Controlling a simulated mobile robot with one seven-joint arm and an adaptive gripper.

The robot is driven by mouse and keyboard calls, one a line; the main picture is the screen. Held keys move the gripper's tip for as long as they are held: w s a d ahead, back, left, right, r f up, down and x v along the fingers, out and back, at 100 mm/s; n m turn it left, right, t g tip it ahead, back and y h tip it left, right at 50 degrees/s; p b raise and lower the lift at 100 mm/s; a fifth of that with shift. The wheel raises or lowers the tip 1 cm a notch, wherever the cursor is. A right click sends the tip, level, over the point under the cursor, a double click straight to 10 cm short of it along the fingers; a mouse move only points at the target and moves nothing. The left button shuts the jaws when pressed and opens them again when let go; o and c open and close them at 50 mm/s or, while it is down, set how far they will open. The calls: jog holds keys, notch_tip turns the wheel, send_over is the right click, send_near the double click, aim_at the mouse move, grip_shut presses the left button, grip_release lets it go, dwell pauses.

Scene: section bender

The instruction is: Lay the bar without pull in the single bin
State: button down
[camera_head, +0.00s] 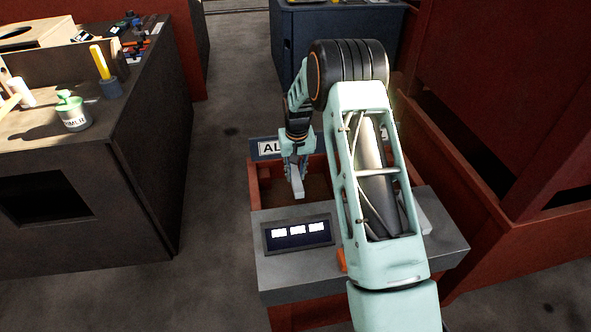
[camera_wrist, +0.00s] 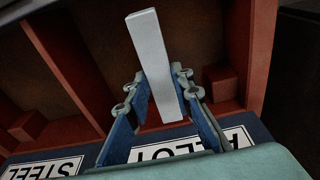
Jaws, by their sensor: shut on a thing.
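My gripper (camera_head: 297,163) is shut on a light grey bar (camera_head: 298,186), which hangs down from its fingers above a red open-topped bin unit (camera_head: 253,182). In the wrist view my gripper (camera_wrist: 160,78) holds the bar (camera_wrist: 147,38) between its two fingers, near the bar's near end. The bar is over a compartment of the bin unit. A divider (camera_wrist: 77,68) separates this compartment from the one at left, labelled STEEL (camera_wrist: 42,168). The label behind my fingers (camera_wrist: 170,150) is partly hidden. In the head view a label (camera_head: 270,148) begins with AL.
A grey console with a lit display (camera_head: 298,230) stands at the bin unit's front edge. My arm hides much of the unit's right side. A dark workbench (camera_head: 145,130) with a green-white tin (camera_head: 72,113) stands at left. Red structures (camera_head: 480,100) stand at right. Floor lies between.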

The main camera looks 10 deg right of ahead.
jog(key=shift+f+b, duration=2.15)
jog(key=shift+f, duration=1.95)
jog(key=shift+f+b, duration=0.4)
jog(key=shift+f, duration=0.2)
jog(key=c, duration=1.6)
grip_release()
